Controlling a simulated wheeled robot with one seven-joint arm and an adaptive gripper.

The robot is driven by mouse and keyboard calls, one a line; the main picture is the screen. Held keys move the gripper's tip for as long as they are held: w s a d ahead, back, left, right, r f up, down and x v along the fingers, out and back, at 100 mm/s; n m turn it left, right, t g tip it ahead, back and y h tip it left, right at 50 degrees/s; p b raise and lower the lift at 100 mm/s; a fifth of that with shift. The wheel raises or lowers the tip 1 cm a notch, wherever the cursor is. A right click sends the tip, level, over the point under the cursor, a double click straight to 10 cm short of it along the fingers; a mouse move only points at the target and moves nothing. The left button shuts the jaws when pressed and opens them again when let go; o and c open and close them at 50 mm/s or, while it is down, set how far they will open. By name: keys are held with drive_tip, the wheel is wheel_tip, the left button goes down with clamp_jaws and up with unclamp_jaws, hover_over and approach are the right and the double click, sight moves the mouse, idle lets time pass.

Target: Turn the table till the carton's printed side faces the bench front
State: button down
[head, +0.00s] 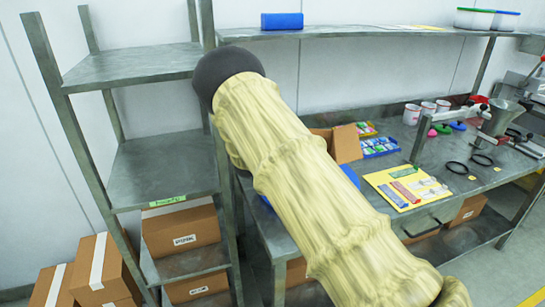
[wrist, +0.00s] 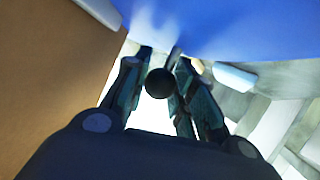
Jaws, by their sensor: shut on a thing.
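A brown carton (head: 347,143) stands on the bench, partly behind my arm in the head view. A plain brown surface, likely its side, fills the left of the wrist view (wrist: 50,70). No print shows on the parts in sight. A blue surface, likely the turning table (wrist: 230,30), spans the top of the wrist view; a bit of blue also shows beside my arm in the head view (head: 350,176). My gripper (wrist: 160,68) is shut on a round black knob (wrist: 160,83). My arm hides the gripper and most of the table in the head view.
On the bench (head: 437,209) to the right lie a yellow board (head: 405,187) with small items, blue trays (head: 380,147), black rings and white cups (head: 411,114). A metal rack (head: 165,165) with boxes stands at left. A shelf (head: 360,33) runs above the bench.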

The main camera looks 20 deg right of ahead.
drive_tip(key=c, duration=1.1)
unclamp_jaws()
drive_tip(key=shift+a, duration=0.1)
drive_tip(key=shift+c, duration=0.2)
drive_tip(key=shift+s, duration=0.1)
